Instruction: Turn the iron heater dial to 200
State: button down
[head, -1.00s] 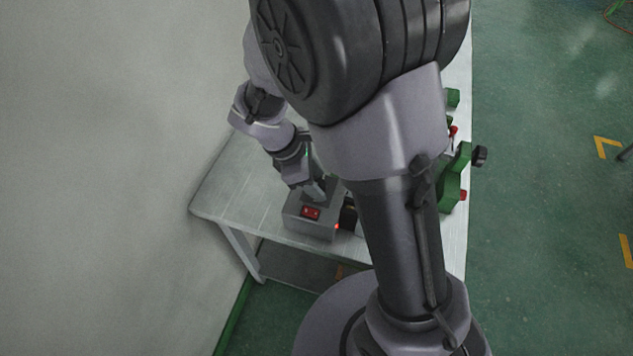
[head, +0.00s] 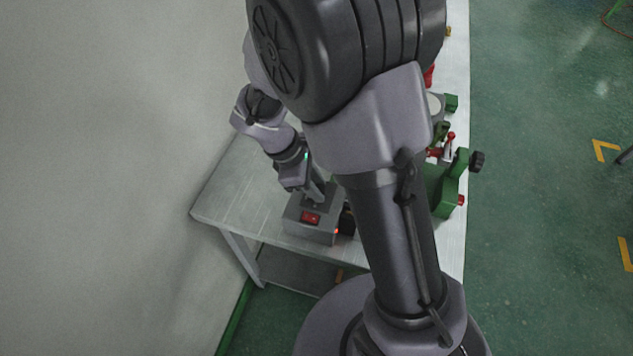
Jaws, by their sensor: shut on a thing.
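The iron heater (head: 309,228) is a grey box with a red switch (head: 310,217) on its top and a small red light at its lower right. It stands on the table near the front edge. My gripper (head: 317,199) points down onto the top of the heater, behind the red switch. It is shut on the heater dial, which the fingers mostly hide. The dial's markings and its setting cannot be read.
The pale table (head: 225,205) has free room left of the heater, beside the grey wall. A green machine (head: 448,190) with red-tipped handles and a black knob stands on the table's right edge. My arm hides the middle of the table.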

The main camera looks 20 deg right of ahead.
jog(key=m+p, duration=0.1)
jog(key=m+g+p, duration=0.1)
jog(key=m, duration=0.1)
jog(key=shift+w+r+m+y, duration=0.15)
jog(key=shift+r+m+y, duration=0.05)
jog(key=shift+m+y, duration=0.1)
jog(key=m+g+y+p, duration=0.1)
jog(key=m+p, duration=0.1)
jog(key=m, duration=0.1)
jog(key=shift+d+m, duration=0.1)
jog(key=shift+m, duration=0.2)
jog(key=m+y, duration=0.1)
jog(key=m, duration=0.2)
jog(key=m+g+y+p, duration=0.1)
jog(key=m, duration=0.2)
jog(key=shift+w+d+f, duration=0.15)
jog(key=m+y, duration=0.2)
jog(key=m, duration=0.2)
jog(key=shift+d+m, duration=0.15)
jog(key=shift+m, duration=0.25)
jog(key=shift+d+m+t+y+b, duration=0.2)
jog(key=shift+m+y, duration=0.25)
jog(key=shift+m, duration=0.8)
jog(key=shift+a+m+t+y+b, duration=0.1)
jog(key=shift+m+y+b, duration=0.25)
jog(key=shift+m, duration=0.9)
jog(key=c, duration=1.1)
grip_release()
